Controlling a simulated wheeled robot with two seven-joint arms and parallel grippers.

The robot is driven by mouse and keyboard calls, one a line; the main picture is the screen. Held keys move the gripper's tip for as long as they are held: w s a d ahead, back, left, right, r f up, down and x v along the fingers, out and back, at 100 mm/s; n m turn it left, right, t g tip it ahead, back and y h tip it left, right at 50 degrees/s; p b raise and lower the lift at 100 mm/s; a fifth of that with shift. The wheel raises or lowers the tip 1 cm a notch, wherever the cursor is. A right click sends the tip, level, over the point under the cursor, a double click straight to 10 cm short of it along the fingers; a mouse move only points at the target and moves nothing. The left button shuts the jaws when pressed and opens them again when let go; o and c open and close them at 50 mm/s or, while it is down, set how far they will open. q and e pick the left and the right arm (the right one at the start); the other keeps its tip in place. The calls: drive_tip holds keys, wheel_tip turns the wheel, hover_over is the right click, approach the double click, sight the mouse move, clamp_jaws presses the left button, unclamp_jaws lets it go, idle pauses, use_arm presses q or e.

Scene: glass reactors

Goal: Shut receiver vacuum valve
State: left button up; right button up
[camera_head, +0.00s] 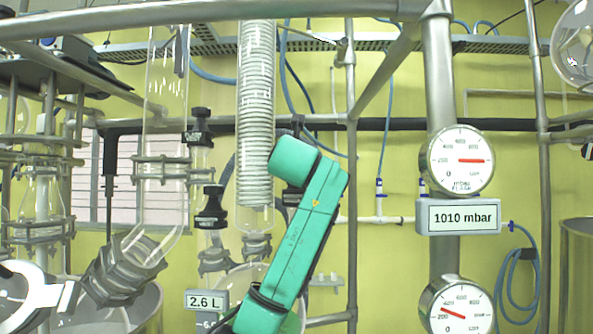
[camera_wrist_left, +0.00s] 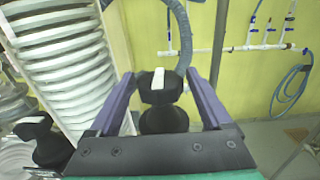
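A black valve knob with a white mark on top (camera_wrist_left: 160,88) stands between the two purple fingers of my left gripper (camera_wrist_left: 160,78) in the left wrist view. The fingers are apart on either side of it, with narrow gaps visible. No label shows on this knob, so I cannot tell from the frames alone whether it is the receiver vacuum valve. In the head view my teal arm reaches up past the coiled glass column, and my left gripper is hidden there. A pressure display (camera_head: 458,217) reads 1010 mbar.
A second black knob (camera_wrist_left: 38,140) sits left of my gripper, beside the coiled column (camera_wrist_left: 70,60). In the head view, black valves (camera_head: 200,127) (camera_head: 211,208), glass vessels and metal frame posts (camera_head: 440,90) crowd the space. Two dial gauges (camera_head: 461,160) (camera_head: 457,309) stand at right.

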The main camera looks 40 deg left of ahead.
use_arm(q)
drive_tip(key=n+g+y+p, duration=0.2)
drive_tip(key=g+p, duration=0.1)
drive_tip(key=p, duration=0.1)
drive_tip(key=n+g+y+p, duration=0.2)
drive_tip(key=g+p, duration=0.1)
drive_tip(key=p, duration=0.1)
drive_tip(key=n+g+y+p, duration=0.2)
drive_tip(key=n+g+p, duration=0.1)
drive_tip(key=p, duration=0.1)
drive_tip(key=shift+r, duration=0.35)
drive_tip(key=shift+f+n+g+y, duration=0.3)
drive_tip(key=shift+f+n+g, duration=0.15)
drive_tip(key=shift+g, duration=0.25)
drive_tip(key=shift+n+g, duration=0.25)
drive_tip(key=shift+g, duration=0.05)
